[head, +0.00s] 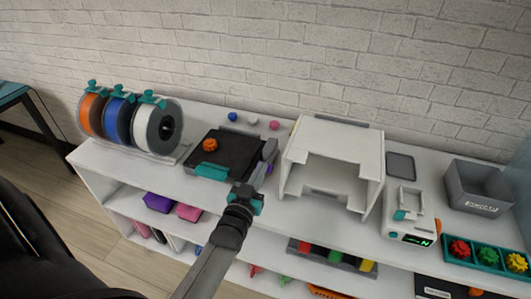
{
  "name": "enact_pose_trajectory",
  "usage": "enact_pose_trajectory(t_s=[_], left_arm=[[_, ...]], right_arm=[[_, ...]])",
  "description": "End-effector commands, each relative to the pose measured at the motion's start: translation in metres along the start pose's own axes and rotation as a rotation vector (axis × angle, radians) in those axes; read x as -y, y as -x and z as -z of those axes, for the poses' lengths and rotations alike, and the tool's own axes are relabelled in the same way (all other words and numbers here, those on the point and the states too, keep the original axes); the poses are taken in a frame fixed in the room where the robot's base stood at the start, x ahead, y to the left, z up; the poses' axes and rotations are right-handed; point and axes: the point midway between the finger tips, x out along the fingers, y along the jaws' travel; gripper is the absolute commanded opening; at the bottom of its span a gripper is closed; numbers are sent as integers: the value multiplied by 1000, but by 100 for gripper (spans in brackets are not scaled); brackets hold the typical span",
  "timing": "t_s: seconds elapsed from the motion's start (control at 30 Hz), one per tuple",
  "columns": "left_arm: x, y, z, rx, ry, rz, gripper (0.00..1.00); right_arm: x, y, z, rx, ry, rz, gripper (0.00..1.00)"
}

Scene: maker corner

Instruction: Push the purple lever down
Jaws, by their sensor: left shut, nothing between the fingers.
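The purple lever (269,150) shows as a small purple part at the right side of a black flat plate (226,152) with a teal front tab, on the white shelf top. It is partly hidden by my left gripper. My left gripper (262,172) is shut and empty, its fingertips close beside the lever at the plate's right edge. I cannot tell whether they touch it. An orange piece (210,145) sits on the black plate. My right gripper is not in view.
Filament spools (120,122) stand at left. A white open-fronted housing (333,150) stands close to the right of the gripper. Further right are a white device (410,215), a grey bin (478,186) and a teal tray (487,256) of colored pieces. Small balls lie behind the plate.

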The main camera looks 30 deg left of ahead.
Motion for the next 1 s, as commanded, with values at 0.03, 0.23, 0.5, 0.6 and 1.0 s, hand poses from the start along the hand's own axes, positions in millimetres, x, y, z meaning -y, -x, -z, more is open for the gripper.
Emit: enact_pose_trajectory(t_s=[0.03,0.23,0.5,0.6,1.0], left_arm=[[0,2,-13,-20,0,0,0],[0,8,-32,-130,0,0,0],[0,13,-47,-204,0,0,0],[0,13,-51,-204,0,1,0],[0,14,-57,-202,0,1,0]], right_arm=[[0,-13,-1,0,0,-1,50],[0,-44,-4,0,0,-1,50],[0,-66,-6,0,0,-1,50],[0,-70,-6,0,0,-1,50],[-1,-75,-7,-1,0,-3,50]])
